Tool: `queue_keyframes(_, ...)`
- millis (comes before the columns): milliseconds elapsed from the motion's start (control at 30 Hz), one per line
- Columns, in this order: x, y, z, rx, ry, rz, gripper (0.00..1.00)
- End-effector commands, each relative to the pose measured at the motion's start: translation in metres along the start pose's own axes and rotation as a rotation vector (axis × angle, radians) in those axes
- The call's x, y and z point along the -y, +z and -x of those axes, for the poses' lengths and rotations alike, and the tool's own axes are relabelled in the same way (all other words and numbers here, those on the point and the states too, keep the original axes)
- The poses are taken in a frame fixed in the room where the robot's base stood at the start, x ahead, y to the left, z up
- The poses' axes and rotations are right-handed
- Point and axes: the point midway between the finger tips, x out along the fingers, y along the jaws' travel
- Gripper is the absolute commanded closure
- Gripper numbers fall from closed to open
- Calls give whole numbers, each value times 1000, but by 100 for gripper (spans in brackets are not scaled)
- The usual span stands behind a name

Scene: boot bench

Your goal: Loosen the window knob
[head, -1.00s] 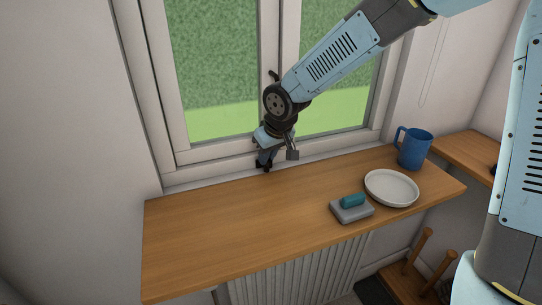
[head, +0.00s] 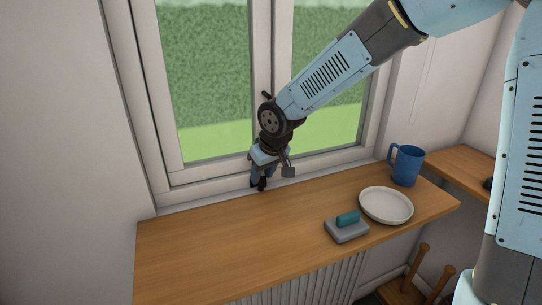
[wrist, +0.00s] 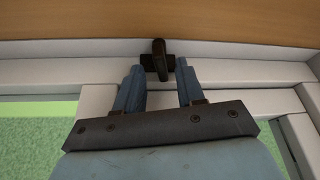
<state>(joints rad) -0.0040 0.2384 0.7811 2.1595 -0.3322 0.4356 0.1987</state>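The window knob (wrist: 158,61) is a dark upright grip on a dark base plate, on the pale lower window frame. In the wrist view it stands between and just beyond my fingertips. My gripper (wrist: 159,68) is open, one blue finger on each side of the knob, with a narrow gap visible beside the grip. In the head view, my gripper (head: 262,180) is at the foot of the window just above the sill. A dark shape there (head: 262,185) is too small to tell as knob or fingertips.
A wooden sill (head: 210,240) runs below the window. On its right stand a blue mug (head: 407,165), a white plate (head: 386,205) and a grey block with a teal top (head: 346,229). A dark handle (head: 267,96) sits higher on the window. The sill's left part is clear.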

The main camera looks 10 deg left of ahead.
Motion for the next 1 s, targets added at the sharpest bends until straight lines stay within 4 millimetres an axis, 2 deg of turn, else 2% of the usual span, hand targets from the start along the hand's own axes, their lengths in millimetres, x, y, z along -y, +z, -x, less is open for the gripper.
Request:
queue_keyframes(700, -3, 0, 96, 1, 4, -4, 62)
queue_keyframes(1000, -3, -1, 123, 2, 3, -3, 62)
